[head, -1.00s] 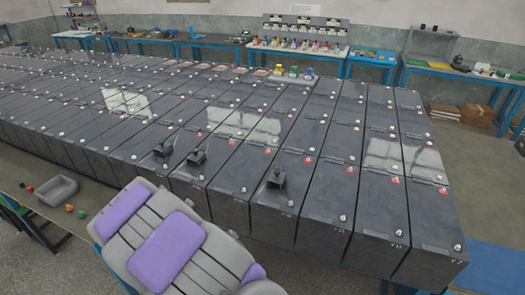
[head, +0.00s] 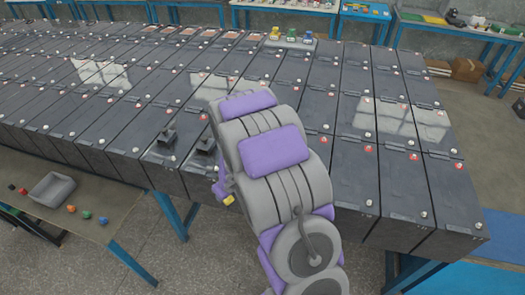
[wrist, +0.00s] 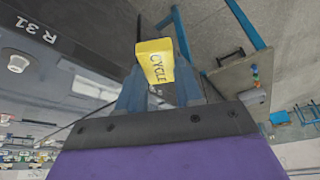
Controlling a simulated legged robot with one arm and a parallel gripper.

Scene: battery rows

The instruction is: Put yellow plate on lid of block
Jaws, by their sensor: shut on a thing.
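The yellow plate (wrist: 155,62), marked "CYCLE", is between the fingers of my gripper (wrist: 157,84) in the wrist view. My gripper is shut on it. In the head view a small yellow patch of the plate (head: 229,200) shows at the left side of my arm, by the front edge of the battery rows; most of the gripper is hidden there. A dark block (wrist: 60,35) marked "R 31" is at upper left in the wrist view, apart from the plate. Which lid is meant, I cannot tell.
Rows of dark battery blocks (head: 370,185) fill the middle. Two black fittings (head: 167,136) (head: 205,146) stand on blocks left of my arm. A grey tray (head: 52,189) and several small coloured pieces lie on a low table at left. Floor is clear in front.

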